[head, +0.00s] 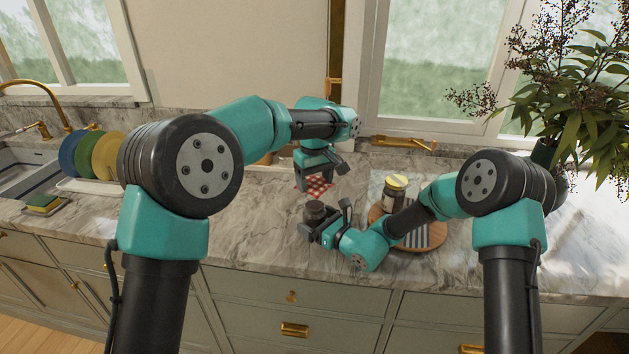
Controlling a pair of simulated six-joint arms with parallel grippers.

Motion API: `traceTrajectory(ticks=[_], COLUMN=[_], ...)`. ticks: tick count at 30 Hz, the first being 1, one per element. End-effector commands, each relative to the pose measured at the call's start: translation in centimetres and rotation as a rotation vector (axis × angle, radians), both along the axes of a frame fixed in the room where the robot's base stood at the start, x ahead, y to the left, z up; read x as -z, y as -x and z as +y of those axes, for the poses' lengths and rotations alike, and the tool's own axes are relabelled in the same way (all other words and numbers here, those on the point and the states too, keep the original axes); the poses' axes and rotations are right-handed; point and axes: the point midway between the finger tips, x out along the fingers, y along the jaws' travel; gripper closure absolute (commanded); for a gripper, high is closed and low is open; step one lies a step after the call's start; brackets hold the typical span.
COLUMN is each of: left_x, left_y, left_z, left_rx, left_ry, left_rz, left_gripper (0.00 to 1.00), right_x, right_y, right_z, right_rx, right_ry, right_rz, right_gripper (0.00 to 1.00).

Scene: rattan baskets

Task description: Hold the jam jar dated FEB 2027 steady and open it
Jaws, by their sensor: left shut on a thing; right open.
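My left gripper (320,168) is over the middle of the counter, pointing down, shut on a red-and-white checked item (319,186). I cannot tell whether this is a cloth or a jar's covering; the fingers hide part of it. My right gripper (327,222) is open, lower and nearer the front edge. A small dark round item (315,211) shows at its fingers; I cannot tell whether they touch. A dark jar with a yellow lid (396,182) stands upright on a round wooden board (433,235), partly behind my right arm. No date is legible on any jar.
A striped cloth (414,238) lies on the board. Coloured plates (88,153) stand in a rack at the left, near the sink (22,165) and a sponge (43,201). A leafy plant (575,110) fills the back right. The marble counter (250,225) is clear at centre left.

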Motion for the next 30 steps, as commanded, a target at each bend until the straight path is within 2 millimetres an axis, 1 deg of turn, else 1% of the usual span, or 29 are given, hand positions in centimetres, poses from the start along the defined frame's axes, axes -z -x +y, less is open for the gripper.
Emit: traceTrajectory(ticks=[4, 7, 15, 21, 25, 30], left_x=[0.0, 0.0, 0.0, 0.0, 0.0, 0.0], left_y=[0.0, 0.0, 0.0, 0.0, 0.0, 0.0], left_z=[0.0, 0.0, 0.0, 0.0, 0.0, 0.0], left_rx=[0.000, 0.000, 0.000, 0.000, 0.000, 0.000], left_ry=[0.000, 0.000, 0.000, 0.000, 0.000, 0.000], left_rz=[0.000, 0.000, 0.000, 0.000, 0.000, 0.000], left_gripper=[0.58, 0.58, 0.58, 0.58, 0.58, 0.58], right_x=[-0.1, 0.0, 0.0, 0.0, 0.0, 0.0], right_y=[0.6, 1.5, 4.9, 7.0, 7.8, 8.0], right_z=[-0.8, -1.8, -5.5, -7.8, -8.6, -8.8], right_rx=[0.001, 0.001, 0.004, 0.002, 0.001, 0.000], right_ry=[0.001, 0.001, 0.000, -0.001, 0.000, 0.000], right_rz=[-0.001, 0.000, 0.000, 0.001, 0.000, 0.000], right_gripper=[0.00, 0.00, 0.00, 0.00, 0.00, 0.00])
